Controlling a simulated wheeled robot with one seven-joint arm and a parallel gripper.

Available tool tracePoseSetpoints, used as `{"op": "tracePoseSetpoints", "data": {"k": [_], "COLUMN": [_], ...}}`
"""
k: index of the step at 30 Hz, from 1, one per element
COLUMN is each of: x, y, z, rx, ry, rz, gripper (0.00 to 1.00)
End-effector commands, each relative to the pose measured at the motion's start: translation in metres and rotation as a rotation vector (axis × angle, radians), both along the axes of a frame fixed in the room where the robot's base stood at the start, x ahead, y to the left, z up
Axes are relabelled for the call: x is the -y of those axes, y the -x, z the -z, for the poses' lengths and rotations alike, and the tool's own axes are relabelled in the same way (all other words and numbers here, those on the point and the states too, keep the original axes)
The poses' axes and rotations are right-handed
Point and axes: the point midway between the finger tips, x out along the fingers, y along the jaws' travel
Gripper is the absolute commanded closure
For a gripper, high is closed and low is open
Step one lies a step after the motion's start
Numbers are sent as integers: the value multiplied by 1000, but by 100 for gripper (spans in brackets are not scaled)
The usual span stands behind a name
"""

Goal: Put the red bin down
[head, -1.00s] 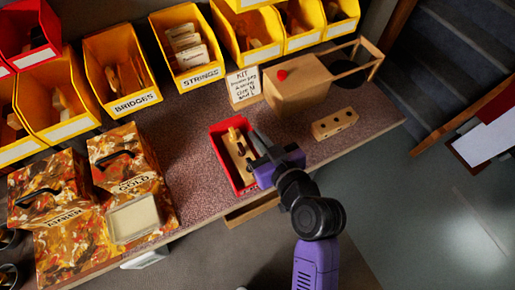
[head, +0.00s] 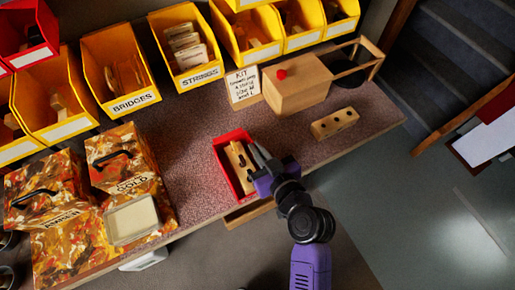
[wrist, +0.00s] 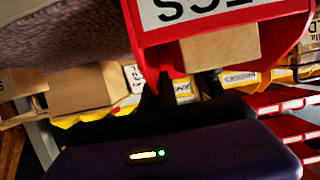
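The red bin (head: 220,154) is over the front edge area of the bench, with light wooden pieces inside. It sits close to the bench top, but I cannot tell whether its base fully touches. My gripper (head: 261,158) is at the bin's right end and shut on it. In the wrist view the bin (wrist: 290,25) fills the top right, its white label (wrist: 195,8) upside down. A tan block at its front (wrist: 205,48) is at my dark fingertips (wrist: 181,85). The exact contact is partly hidden.
The speckled bench top (head: 185,135) is clear left of the bin. A holed wooden block (head: 335,123), a wooden box (head: 298,88) and a KIT card (head: 243,86) stand behind to the right. Yellow bins (head: 118,65) line the back. Marbled cases (head: 125,160) stand left.

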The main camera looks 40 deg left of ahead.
Motion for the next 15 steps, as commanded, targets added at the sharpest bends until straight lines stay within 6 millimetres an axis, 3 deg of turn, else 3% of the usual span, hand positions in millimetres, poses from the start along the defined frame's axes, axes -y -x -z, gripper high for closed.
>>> {"op": "tracePoseSetpoints", "data": {"k": [1, 3, 15], "x": [0, 0, 2], "y": [0, 0, 1], "z": [0, 0, -4], "rx": [0, 0, -1], "ry": [0, 0, 0], "rz": [0, 0, 0], "gripper": [89, 75, 75]}}
